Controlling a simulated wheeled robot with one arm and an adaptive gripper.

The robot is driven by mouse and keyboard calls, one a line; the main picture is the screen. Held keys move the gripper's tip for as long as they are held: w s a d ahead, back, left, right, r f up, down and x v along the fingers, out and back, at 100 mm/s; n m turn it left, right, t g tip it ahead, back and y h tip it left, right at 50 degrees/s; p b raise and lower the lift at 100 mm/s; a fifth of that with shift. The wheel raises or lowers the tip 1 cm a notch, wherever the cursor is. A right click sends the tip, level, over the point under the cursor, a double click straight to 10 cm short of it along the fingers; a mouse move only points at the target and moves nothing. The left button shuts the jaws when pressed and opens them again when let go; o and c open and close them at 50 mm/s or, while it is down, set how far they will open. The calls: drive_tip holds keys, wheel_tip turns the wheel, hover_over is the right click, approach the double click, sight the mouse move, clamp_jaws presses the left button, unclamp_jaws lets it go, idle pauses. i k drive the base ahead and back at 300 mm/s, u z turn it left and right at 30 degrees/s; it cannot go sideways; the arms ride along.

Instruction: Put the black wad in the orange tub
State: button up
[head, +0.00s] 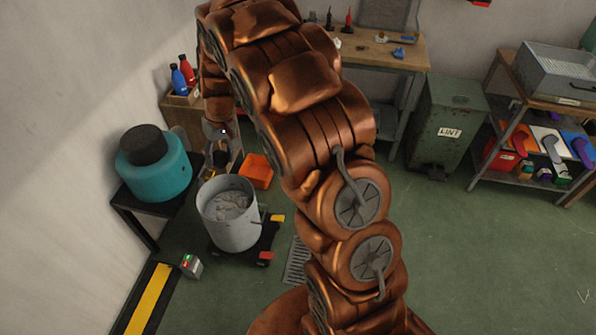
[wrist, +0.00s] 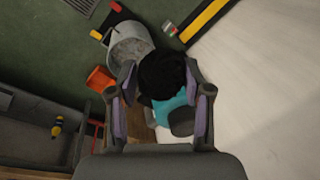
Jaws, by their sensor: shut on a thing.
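In the wrist view the black wad (wrist: 162,76) sits between the two fingers of my gripper (wrist: 160,84), which is shut on it. It hangs above the floor area and partly covers the teal drum behind it.
A grey bucket (head: 229,215) of grey fluff stands on a dark wheeled base in front of the tub. A teal drum (head: 155,180) with a black top stands on a low table at left. Red and blue bottles (head: 183,76) stand behind. Open green floor lies right.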

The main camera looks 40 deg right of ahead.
sight(258, 175)
drive_tip(key=z, duration=1.55)
drive_tip(key=i, duration=3.7)
drive_tip(key=u, duration=4.25)
